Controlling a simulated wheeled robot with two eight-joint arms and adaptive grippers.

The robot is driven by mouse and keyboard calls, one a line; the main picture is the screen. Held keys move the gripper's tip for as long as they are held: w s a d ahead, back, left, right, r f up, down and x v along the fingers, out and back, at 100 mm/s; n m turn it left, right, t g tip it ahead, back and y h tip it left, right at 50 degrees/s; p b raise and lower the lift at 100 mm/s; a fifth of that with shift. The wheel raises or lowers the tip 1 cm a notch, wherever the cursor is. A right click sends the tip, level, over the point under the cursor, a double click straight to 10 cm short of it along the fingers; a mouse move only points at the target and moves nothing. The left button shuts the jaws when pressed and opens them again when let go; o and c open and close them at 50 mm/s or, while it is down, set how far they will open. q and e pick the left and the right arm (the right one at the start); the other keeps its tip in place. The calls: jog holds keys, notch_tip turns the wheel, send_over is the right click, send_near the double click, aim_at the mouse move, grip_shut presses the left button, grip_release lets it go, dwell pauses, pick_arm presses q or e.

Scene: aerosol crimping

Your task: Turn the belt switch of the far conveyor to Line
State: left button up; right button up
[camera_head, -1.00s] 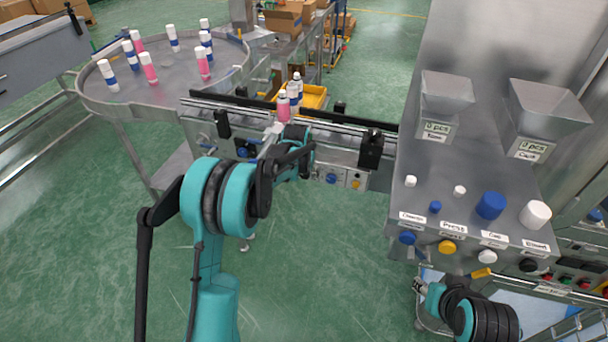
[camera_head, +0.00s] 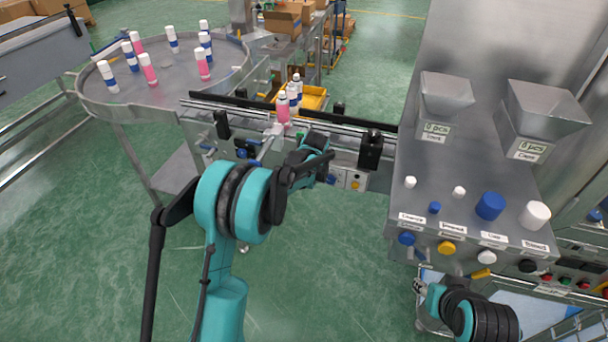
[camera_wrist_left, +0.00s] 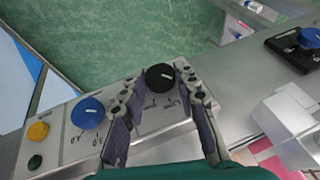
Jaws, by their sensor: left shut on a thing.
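The belt switch, a black round knob (camera_wrist_left: 160,77) with a white mark, sits on the conveyor's front panel in the left wrist view. Small lettering stands around it, too blurred to read fully. My left gripper (camera_wrist_left: 161,86) has a finger on each side of the knob and is shut on it. In the head view my left arm reaches to the front of the far conveyor (camera_head: 345,126), and its hand hides the switch. My right gripper (camera_head: 421,287) is low at the right, below the machine's button panel, small and partly hidden.
A blue dial (camera_wrist_left: 88,112) and a yellow button (camera_wrist_left: 38,131) share the panel. Bottles (camera_head: 283,110) stand on the conveyor above it. A round table (camera_head: 175,80) with several bottles is at the left. A hopper machine (camera_head: 480,190) stands at the right.

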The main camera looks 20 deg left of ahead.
pick_arm(q)
jog(key=shift+d+f+m+t+y+b, duration=0.2)
jog(key=shift+y+b, duration=0.35)
jog(key=shift+y, duration=0.55)
jog(key=shift+d+f+m+t+y+b, duration=0.15)
jog(key=shift+m+y+b, duration=0.3)
jog(key=shift+y, duration=0.65)
jog(key=shift+d+m+t+y+b, duration=0.15)
jog(key=shift+y+b, duration=0.45)
jog(key=shift+y, duration=0.5)
jog(key=o, duration=1.2)
jog(key=shift+c, duration=0.2)
jog(key=v, duration=1.2)
jog(key=shift+d, duration=0.1)
